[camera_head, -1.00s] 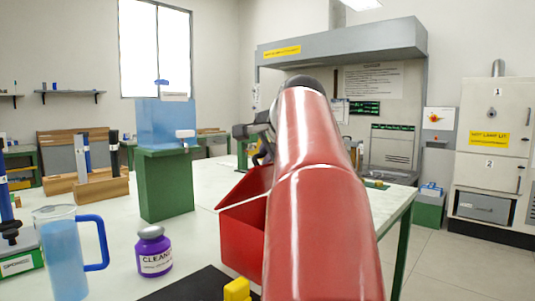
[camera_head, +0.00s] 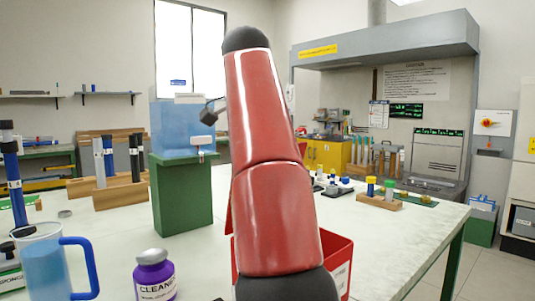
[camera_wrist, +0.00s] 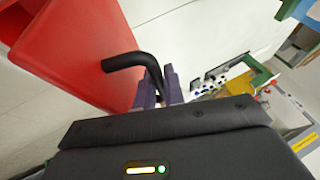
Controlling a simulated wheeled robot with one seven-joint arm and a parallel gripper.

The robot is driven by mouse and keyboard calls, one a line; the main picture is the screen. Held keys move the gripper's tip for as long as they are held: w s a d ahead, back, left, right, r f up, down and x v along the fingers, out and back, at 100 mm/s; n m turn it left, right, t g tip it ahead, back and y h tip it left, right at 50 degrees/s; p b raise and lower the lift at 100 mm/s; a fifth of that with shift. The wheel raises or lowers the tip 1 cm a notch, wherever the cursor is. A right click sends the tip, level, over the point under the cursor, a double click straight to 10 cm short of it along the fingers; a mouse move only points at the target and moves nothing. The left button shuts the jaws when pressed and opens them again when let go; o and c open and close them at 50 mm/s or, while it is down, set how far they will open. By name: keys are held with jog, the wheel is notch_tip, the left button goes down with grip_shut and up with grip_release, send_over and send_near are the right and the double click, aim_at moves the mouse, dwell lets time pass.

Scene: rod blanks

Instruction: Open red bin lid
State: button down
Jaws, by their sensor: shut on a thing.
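The red bin (camera_head: 338,268) stands on the white table, mostly hidden behind my red arm; its right side and rim show. A narrow strip of red (camera_head: 229,216), which looks like its raised lid, shows at the arm's left edge. In the wrist view the red lid (camera_wrist: 75,50) fills the upper left, with a bent black handle (camera_wrist: 130,61) on it. My gripper (camera_wrist: 168,84) is shut on the handle's end. In the head view my gripper is mostly hidden behind the arm. How far the lid stands open is hard to tell.
A purple cleaner bottle (camera_head: 154,276) and a blue-handled jug (camera_head: 45,265) stand at the front left. A green stand (camera_head: 183,195) carries a blue water tank (camera_head: 176,128). A wooden block with colored vials (camera_head: 378,200) sits right. The table's right side is mostly clear.

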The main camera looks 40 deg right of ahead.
jog(key=shift+w+f, duration=0.1)
jog(key=shift+w, duration=0.05)
dwell(0.3)
jog(key=c, duration=1.5)
grip_release()
jog(key=shift+a+r, duration=0.1)
jog(key=shift+r, duration=0.15)
jog(key=shift+a+r, duration=0.15)
jog(key=shift+r, duration=0.1)
jog(key=s+a+b, duration=0.2)
jog(key=s+a, duration=0.6)
jog(key=a, duration=0.1)
jog(key=shift+s, duration=0.2)
jog(key=shift+a, duration=0.1)
